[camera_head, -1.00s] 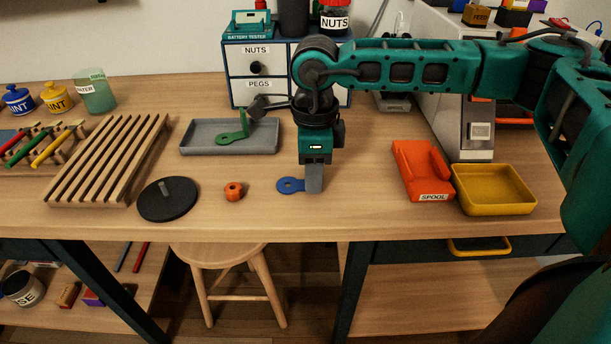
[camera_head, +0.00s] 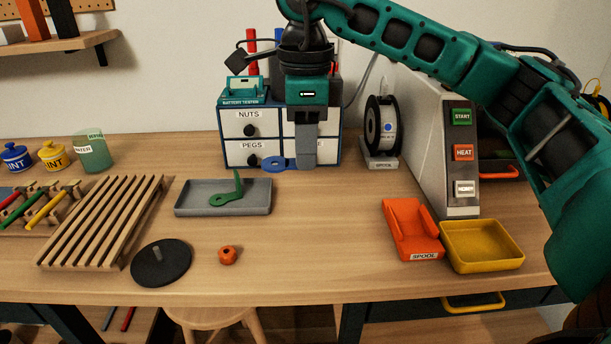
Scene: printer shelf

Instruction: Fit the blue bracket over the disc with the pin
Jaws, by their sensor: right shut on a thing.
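The blue bracket (camera_head: 274,163) is a flat piece with a ring-shaped end, its other end hidden by my gripper. My right gripper (camera_head: 305,165) points down and is shut on it, holding it up in front of the small drawer cabinet. The black disc (camera_head: 149,270) lies on the table at the front left, with a short grey pin (camera_head: 157,252) standing upright from it. The held bracket is well behind and to the right of the disc, apart from it. My left gripper is not in view.
An orange nut (camera_head: 228,255) lies right of the disc. A grey tray (camera_head: 188,210) holds a green bracket (camera_head: 228,199). A slatted wooden rack (camera_head: 92,228) stands left. An orange spool holder (camera_head: 408,229) and a yellow tray (camera_head: 482,262) are at right. The front middle of the table is clear.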

